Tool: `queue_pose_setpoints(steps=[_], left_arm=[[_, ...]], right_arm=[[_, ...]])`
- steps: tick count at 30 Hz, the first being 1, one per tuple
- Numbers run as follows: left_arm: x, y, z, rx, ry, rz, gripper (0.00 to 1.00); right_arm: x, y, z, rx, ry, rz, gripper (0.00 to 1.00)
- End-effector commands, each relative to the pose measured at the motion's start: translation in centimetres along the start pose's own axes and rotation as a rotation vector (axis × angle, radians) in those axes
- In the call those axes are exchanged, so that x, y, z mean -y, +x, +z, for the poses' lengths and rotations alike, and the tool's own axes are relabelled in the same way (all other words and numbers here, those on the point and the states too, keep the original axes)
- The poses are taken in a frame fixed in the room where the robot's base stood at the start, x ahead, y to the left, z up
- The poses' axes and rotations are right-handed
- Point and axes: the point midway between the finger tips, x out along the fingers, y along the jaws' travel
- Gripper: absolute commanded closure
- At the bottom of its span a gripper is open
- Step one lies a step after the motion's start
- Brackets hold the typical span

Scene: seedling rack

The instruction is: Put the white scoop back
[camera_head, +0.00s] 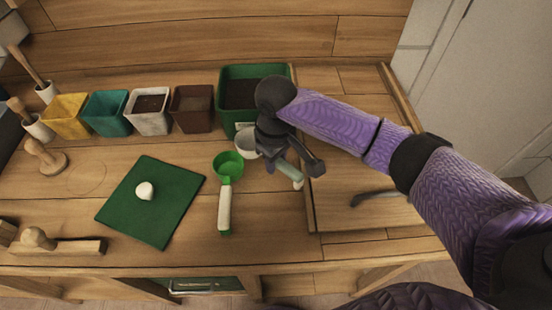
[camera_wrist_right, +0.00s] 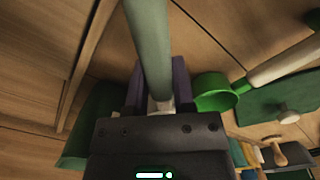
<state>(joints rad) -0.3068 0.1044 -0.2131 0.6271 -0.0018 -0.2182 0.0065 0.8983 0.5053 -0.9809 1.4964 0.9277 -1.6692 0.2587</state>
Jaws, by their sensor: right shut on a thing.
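The white scoop has a white cup (camera_head: 247,142) and a pale green handle (camera_head: 288,171), seen in the head view just right of the green scoop. In the right wrist view the pale green handle (camera_wrist_right: 148,45) runs up from between the fingers (camera_wrist_right: 158,88); the cup is hidden there. I cannot tell whether the scoop touches the table. The green scoop (camera_head: 229,165) with a white handle lies on the table. My left gripper is not in view.
A row of pots stands at the back: yellow (camera_head: 67,117), teal (camera_head: 106,113), white (camera_head: 149,122), brown (camera_head: 192,120), and a big green bin (camera_head: 226,118) with soil. A green mat (camera_head: 170,200) bears a white lump. A raised board (camera_head: 340,205) with a dark curved thing lies right.

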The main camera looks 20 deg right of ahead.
Motion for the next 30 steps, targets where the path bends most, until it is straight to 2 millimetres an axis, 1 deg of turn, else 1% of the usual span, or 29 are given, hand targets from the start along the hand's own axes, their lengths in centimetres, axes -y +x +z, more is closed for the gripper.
queue_pose_setpoints(steps=[8, 9, 11, 12, 13, 14, 21, 23, 24, 26, 30], left_arm=[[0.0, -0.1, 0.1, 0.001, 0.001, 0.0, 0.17], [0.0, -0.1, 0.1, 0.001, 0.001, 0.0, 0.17], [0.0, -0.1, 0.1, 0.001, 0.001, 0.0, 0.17], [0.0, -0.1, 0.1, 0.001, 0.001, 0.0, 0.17], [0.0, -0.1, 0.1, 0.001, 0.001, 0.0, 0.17], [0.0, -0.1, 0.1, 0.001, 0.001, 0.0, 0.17], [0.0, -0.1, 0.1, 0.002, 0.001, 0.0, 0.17], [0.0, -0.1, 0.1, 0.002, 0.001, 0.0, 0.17], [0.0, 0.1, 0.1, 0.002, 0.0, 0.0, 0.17], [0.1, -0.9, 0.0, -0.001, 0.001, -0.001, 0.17], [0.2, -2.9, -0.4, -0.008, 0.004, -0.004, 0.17]], right_arm=[[0.0, 0.8, 0.0, 0.0, 0.0, 0.0, 1.0], [0.0, 0.8, 0.0, 0.0, -0.001, 0.0, 0.64], [0.0, 0.8, 0.0, 0.0, -0.001, 0.0, 0.52], [0.0, 0.8, 0.0, 0.0, 0.0, 0.0, 0.43], [0.0, 0.8, 0.0, 0.0, 0.0, 0.0, 0.37], [0.0, 0.8, 0.0, 0.0, 0.0, 0.0, 0.33], [0.0, 0.8, 0.0, 0.0, 0.0, 0.0, 0.33], [0.0, 0.5, 0.0, -0.002, 0.0, 0.001, 0.33], [-0.1, 0.0, 0.0, -0.002, 0.0, 0.001, 0.33], [0.0, -1.7, -0.1, -0.003, 0.0, 0.001, 0.33], [0.0, -6.2, -0.1, -0.004, -0.001, 0.001, 0.33]])
